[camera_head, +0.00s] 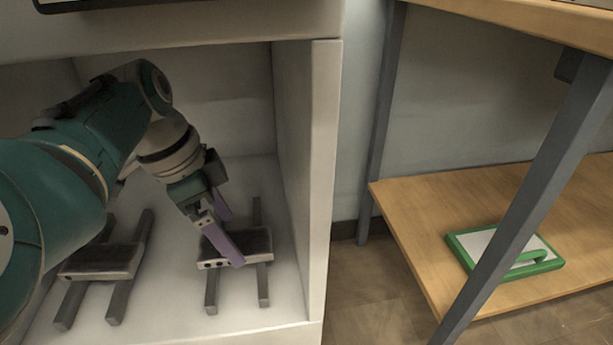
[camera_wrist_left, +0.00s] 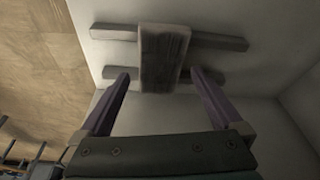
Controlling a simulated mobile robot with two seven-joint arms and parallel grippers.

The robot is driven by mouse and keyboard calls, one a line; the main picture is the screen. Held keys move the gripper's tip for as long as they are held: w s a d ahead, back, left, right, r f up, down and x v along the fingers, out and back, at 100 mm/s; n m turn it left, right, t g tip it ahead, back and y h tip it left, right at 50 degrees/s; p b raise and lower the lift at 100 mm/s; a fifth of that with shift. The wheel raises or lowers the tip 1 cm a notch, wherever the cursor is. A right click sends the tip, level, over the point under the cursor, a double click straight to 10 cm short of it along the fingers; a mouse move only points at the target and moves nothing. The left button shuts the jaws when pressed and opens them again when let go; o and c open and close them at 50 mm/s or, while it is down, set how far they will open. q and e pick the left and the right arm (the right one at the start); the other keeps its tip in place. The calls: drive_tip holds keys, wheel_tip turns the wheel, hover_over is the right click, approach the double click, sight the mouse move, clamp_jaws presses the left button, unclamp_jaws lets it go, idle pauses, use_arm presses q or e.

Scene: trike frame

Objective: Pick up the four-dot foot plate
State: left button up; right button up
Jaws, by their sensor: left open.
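A dark grey foot plate (camera_head: 262,240) with a pale, dotted front edge rests on two bars in the white cubby. Part of that edge is behind a finger, so I cannot count its dots. A similar plate (camera_head: 104,260) rests on two bars to the left; its dots are too small to count surely. My left gripper (camera_head: 233,240) is open with purple fingers at the right plate, one in front and one toward the back. In the left wrist view the plate (camera_wrist_left: 164,55) shows between and beyond the open fingertips. My right gripper is out of view.
The cubby's right wall (camera_head: 320,180) stands close to the right plate, and the cubby's top is above my arm. To the right is a wooden shelf (camera_head: 410,205) with grey legs, holding a green-rimmed tray (camera_head: 462,250).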

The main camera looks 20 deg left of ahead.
use_arm(q)
drive_tip(key=shift+x, duration=1)
drive_tip(key=shift+s+a, duration=0.15)
drive_tip(key=shift+c, duration=0.2)
drive_tip(key=c, duration=1.5)
clamp_jaws()
drive_tip(key=shift+r, duration=0.15)
